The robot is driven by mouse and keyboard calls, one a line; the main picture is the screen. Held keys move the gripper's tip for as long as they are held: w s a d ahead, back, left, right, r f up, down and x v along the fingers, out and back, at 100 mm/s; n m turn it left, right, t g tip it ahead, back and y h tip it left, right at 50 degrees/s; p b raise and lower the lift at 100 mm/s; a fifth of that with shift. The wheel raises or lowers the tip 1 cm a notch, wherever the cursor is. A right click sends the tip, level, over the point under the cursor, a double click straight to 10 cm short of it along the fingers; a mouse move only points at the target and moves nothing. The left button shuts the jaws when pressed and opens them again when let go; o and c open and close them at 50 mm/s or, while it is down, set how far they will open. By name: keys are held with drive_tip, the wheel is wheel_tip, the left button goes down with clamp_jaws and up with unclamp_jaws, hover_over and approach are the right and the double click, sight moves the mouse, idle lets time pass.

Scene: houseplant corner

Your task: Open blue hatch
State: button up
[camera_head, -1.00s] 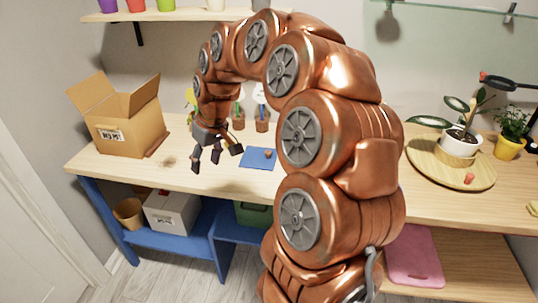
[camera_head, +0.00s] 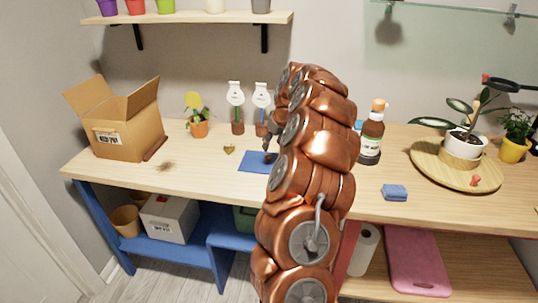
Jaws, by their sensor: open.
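The blue hatch appears to be the flat blue square panel (camera_head: 254,163) in the worktop, left of my arm. It lies flat and looks closed. A small brown spot, perhaps its knob, shows near its upper right part. My gripper (camera_head: 269,147) is dark and small, just above the panel's right upper side. It is open, and no held thing shows. My copper arm hides most of the gripper and the panel's right edge, so I cannot tell whether the fingers touch it.
An open cardboard box (camera_head: 128,137) stands at left. A potted yellow plant (camera_head: 199,128) and two tagged sticks stand behind the panel. A brown bottle (camera_head: 371,138), a blue sponge (camera_head: 394,193) and a round wooden tray (camera_head: 428,169) with plants are at right.

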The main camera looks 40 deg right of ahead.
sight(268, 156)
drive_tip(key=p+x, duration=0.1)
drive_tip(key=x, duration=0.5)
drive_tip(key=shift+w+f, duration=0.15)
drive_tip(key=shift+f, duration=0.25)
clamp_jaws()
idle(0.4)
